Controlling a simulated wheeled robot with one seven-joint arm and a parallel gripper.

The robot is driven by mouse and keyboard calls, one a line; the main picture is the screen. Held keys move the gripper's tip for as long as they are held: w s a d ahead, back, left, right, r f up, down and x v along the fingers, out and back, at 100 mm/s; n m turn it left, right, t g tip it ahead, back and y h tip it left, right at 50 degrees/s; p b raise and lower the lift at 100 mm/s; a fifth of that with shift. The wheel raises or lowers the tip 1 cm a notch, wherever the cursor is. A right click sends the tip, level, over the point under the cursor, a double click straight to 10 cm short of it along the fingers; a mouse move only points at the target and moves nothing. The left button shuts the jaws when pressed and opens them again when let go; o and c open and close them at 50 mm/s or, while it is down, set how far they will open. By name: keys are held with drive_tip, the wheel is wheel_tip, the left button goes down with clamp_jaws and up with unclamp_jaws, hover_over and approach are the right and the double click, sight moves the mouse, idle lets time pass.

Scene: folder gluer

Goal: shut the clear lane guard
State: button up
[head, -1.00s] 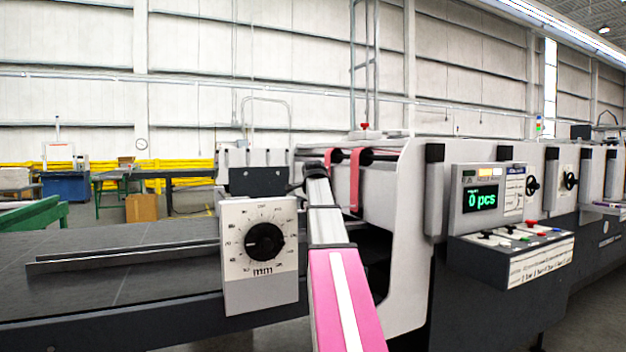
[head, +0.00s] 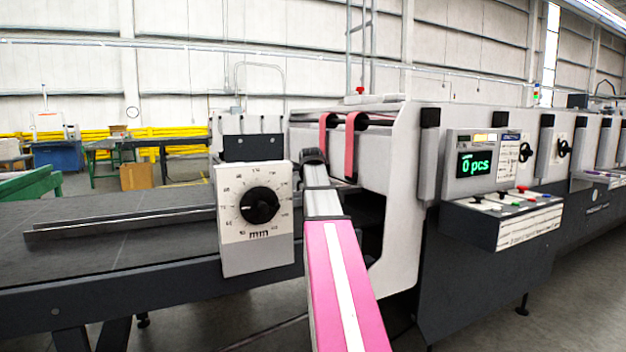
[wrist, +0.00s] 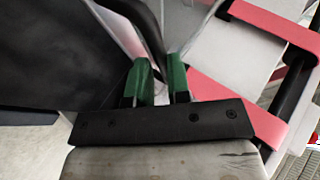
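I cannot make out the clear lane guard for certain in either view. In the wrist view a pale, see-through-looking strip (wrist: 118,32) lies beside a dark curved bar (wrist: 148,28) at the top, and I cannot tell whether it is part of the guard. My gripper (wrist: 160,84) shows there with two green fingertips a narrow gap apart. The dark bar runs down toward that gap; whether the fingers touch it is unclear. In the head view my gripper (head: 313,157) is at the machine's infeed, right of the dark block (head: 254,148), and its fingertips are hidden.
A white dial box (head: 255,245) stands just left of my pink and white arm. Red belts (head: 350,145) on a dark roller are close to the right of my gripper; one also shows in the wrist view (wrist: 240,112). A control panel (head: 484,165) reads 0 pcs.

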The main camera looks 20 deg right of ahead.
drive_tip(key=o, duration=0.4)
drive_tip(key=shift+s+f+g, duration=0.25)
drive_tip(key=shift+f+g, duration=0.05)
drive_tip(key=shift+f, duration=0.25)
drive_tip(key=shift+c, duration=0.2)
drive_tip(key=shift+r, duration=0.15)
drive_tip(key=shift+r, duration=0.1)
drive_tip(key=v, duration=1)
drive_tip(key=shift+s, duration=0.25)
drive_tip(key=shift+a+r, duration=0.1)
drive_tip(key=shift+a, duration=0.05)
